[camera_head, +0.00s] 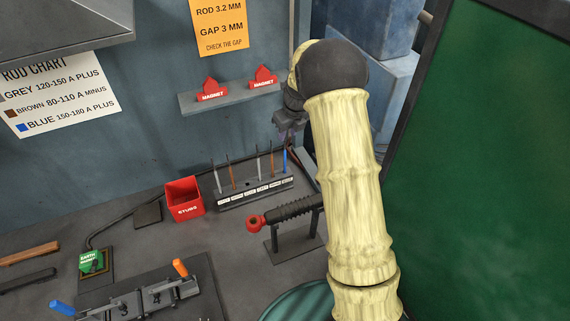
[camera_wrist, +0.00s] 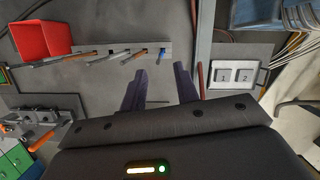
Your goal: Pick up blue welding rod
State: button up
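The blue welding rod (camera_head: 285,160) stands upright at the right end of the labelled rod rack (camera_head: 255,195) in the head view. In the wrist view the blue rod (camera_wrist: 162,53) is foreshortened, just beyond the gap between my fingertips. My gripper (camera_head: 289,122) is above the rack's right end, over the blue rod. In the wrist view my gripper's fingers (camera_wrist: 159,82) are apart with nothing visibly held between them. Whether the rod's top reaches between the fingers cannot be told.
Several grey and brown rods (camera_head: 231,172) stand left of the blue one. A red stubs bin (camera_head: 184,196) is left of the rack. An electrode holder (camera_head: 290,211) lies on a stand in front. A magnet shelf (camera_head: 230,95) is on the wall behind; a green screen (camera_head: 480,170) stands right.

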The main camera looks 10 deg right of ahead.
jog(key=p, duration=0.2)
send_over(285, 150)
jog(key=shift+s+d+x, duration=0.1)
jog(key=shift+s+x, duration=0.1)
jog(key=shift+x, duration=0.85)
jog(key=shift+s+d+x, duration=0.1)
jog(key=shift+s+x, duration=0.05)
jog(key=shift+x, duration=0.9)
grip_shut()
